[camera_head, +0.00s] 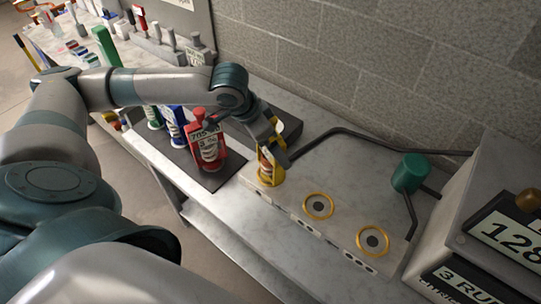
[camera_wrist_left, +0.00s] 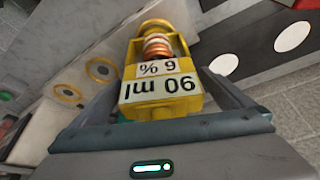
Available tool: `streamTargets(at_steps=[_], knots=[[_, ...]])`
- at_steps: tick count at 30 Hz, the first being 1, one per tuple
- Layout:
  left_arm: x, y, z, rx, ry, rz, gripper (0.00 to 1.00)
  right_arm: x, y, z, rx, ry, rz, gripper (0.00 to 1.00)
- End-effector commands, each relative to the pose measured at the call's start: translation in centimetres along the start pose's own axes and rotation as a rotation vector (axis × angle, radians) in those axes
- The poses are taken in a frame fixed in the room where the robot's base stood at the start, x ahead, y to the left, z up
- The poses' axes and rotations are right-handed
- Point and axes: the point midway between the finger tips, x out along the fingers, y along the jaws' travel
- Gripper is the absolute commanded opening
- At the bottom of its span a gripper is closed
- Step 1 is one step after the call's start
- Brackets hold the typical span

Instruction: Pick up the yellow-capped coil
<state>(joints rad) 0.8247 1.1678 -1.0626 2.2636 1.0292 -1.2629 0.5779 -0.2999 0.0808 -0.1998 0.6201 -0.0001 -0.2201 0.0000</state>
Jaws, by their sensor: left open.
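The yellow-capped coil (camera_head: 268,172) stands on the pale grey block at the middle of the head view, partly covered by my gripper. In the left wrist view it is a yellow frame around a copper coil (camera_wrist_left: 157,47), with a label reading 90 ml and 6%. My left gripper (camera_head: 272,148) reaches down to it from the upper left. In the left wrist view the fingers stand on either side of the yellow body, and the jaws are open. Whether a finger touches it cannot be told. My right gripper is not in view.
A red labelled unit (camera_head: 208,152) stands close left on a dark mat, with blue (camera_head: 172,122) and green ones beyond. Two yellow rings (camera_head: 318,206) (camera_head: 373,241) lie to the right. A dark pipe, a green knob (camera_head: 410,172) and a display box (camera_head: 495,225) are farther right. A block wall stands behind.

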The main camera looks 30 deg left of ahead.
Motion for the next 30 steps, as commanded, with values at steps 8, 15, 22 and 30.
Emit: streamTargets(at_steps=[8, 15, 22, 30], knots=[[-0.03, 0.00, -0.01, 0.000, 0.000, 0.000, 0.90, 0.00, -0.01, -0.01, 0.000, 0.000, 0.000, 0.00], [-0.04, -0.01, -0.01, 0.000, 0.000, 0.000, 0.33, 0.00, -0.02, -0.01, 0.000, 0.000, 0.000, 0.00], [-0.14, -0.03, -0.13, 0.000, 0.003, -0.001, 0.19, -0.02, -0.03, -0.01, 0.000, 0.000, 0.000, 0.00], [-0.68, -0.05, -0.42, 0.000, 0.005, -0.001, 0.19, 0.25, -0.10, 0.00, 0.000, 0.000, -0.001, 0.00]])
